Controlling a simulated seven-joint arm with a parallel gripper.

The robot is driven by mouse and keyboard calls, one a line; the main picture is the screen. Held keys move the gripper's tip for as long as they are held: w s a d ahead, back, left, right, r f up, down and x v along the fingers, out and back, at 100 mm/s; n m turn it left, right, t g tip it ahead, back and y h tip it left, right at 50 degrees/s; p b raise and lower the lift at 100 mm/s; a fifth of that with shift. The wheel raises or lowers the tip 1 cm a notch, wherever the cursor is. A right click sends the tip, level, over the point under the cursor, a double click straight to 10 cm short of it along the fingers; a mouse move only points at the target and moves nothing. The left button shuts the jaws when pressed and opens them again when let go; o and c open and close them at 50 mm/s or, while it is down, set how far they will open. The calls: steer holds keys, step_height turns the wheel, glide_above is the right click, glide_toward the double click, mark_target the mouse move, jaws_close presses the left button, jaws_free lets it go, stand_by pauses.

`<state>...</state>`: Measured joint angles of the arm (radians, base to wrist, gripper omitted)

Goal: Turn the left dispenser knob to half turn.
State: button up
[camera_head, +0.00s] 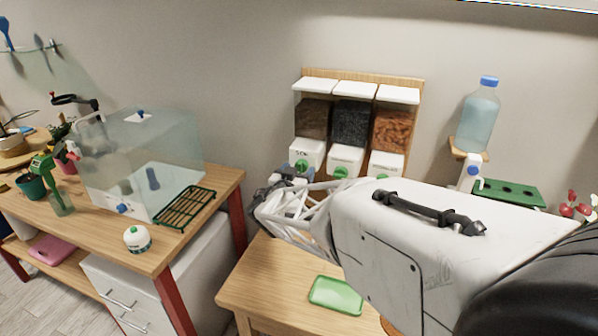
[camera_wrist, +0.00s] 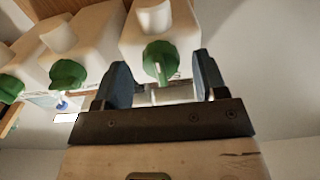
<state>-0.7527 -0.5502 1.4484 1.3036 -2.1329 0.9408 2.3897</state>
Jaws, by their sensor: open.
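Three dispensers hang in a row on a wooden back board. The left dispenser (camera_head: 310,122) holds dark brown material, and its green knob (camera_head: 301,166) sits on the white front below. In the wrist view the same knob (camera_wrist: 160,57) appears between my two blue-grey fingers, with its grip ridge running nearly up and down. My gripper (camera_wrist: 162,72) is open around the knob, with a gap visible on both sides. In the head view my gripper (camera_head: 287,174) is at the left dispenser's base, partly hidden by my arm.
The middle knob (camera_head: 340,172) is close beside, and it also shows in the wrist view (camera_wrist: 68,74). A green tray (camera_head: 336,295) lies on the table below. A water bottle (camera_head: 479,108) stands at right. A glass tank (camera_head: 150,150) stands on the left bench.

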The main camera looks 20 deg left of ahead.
steer(key=s, duration=0.6)
steer(key=shift+s, duration=0.35)
steer(key=shift+d, duration=0.1)
steer(key=s+d+r+m+g+h, duration=0.1)
steer(key=d+r+g+h, duration=0.15)
steer(key=d, duration=0.75)
steer(key=s+d+r+g+h, duration=0.1)
steer(key=d+r+g+h, duration=0.15)
steer(key=d, duration=0.85)
steer(key=s+d+r+m+g+h, duration=0.1)
steer(key=s+d+r+g+h, duration=0.2)
steer(key=d, duration=0.7)
steer(key=s+d+g+y, duration=0.2)
steer(key=s+d, duration=0.2)
steer(key=s, duration=0.4)
steer(key=s+d+n+g+y, duration=0.1)
steer(key=s+d+g+y, duration=0.2)
steer(key=s+d, duration=0.2)
steer(key=s+d+g+y, duration=0.2)
steer(key=s+d+y, duration=0.1)
steer(key=s, duration=0.8)
steer(key=shift+d+r+n, duration=0.2)
steer(key=shift+d+n, duration=0.2)
steer(key=shift+d, duration=0.45)
